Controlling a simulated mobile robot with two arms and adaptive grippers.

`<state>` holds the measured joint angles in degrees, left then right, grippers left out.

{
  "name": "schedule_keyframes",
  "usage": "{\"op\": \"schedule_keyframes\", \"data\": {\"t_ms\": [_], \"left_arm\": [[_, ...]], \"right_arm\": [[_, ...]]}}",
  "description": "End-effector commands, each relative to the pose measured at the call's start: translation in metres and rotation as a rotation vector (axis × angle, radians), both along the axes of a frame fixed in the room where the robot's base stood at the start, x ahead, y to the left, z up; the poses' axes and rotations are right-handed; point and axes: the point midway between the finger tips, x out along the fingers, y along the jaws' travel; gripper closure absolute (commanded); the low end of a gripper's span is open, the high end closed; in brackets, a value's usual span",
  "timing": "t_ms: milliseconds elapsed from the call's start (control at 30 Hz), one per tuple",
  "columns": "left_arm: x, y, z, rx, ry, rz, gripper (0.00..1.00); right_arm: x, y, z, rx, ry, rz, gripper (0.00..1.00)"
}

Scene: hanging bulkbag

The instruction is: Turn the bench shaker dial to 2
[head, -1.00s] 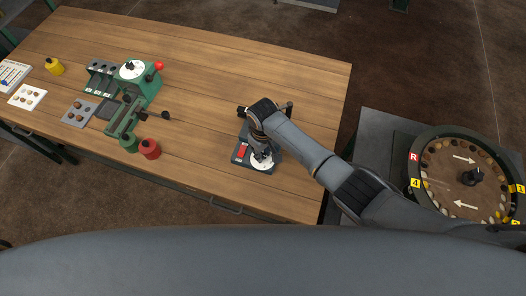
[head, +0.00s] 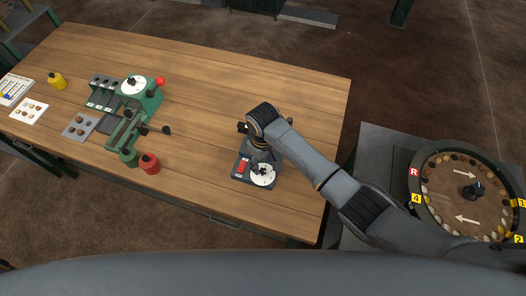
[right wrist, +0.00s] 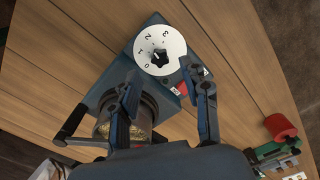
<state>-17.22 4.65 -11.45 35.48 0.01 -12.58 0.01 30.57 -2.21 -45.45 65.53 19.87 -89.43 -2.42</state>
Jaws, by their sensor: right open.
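The bench shaker stands near the right end of the wooden table, with a dark base (head: 240,178), a red switch (head: 243,166) and a white dial (head: 262,175). In the right wrist view the dial (right wrist: 178,45) shows 0, 1, 2 and 3 around a black lobed knob (right wrist: 159,57). A pale mark on the knob seems to face near 1, but is too small to be sure. My right gripper (right wrist: 160,80) is open and empty, its fingers apart on the near side of the dial, clear of the knob. My left gripper is out of view.
A jar (right wrist: 122,127) with brownish contents and a dark lever (right wrist: 72,125) sit close by the right gripper. A green device (head: 133,100), red pot (head: 149,164) and yellow weight (head: 57,81) stand further left. A round drum (head: 465,195) is right of the table.

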Motion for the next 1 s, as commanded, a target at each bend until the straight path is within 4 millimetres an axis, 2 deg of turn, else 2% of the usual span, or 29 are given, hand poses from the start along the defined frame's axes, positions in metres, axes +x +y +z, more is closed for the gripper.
{"op": "schedule_keyframes", "data": {"t_ms": [33, 200, 400, 1000], "left_arm": [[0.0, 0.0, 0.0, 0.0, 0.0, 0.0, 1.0], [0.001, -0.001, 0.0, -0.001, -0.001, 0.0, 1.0], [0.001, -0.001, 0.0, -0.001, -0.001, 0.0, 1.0], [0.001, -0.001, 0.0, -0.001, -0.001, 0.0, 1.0]], "right_arm": [[0.001, 0.0, 0.013, 0.002, -0.005, 0.0, 0.54], [0.001, 0.0, 0.047, 0.002, -0.004, 0.0, 0.54], [0.0, 0.0, 0.07, 0.001, -0.001, 0.0, 0.54], [0.0, 0.0, 0.075, -0.001, -0.001, -0.001, 0.54]]}}
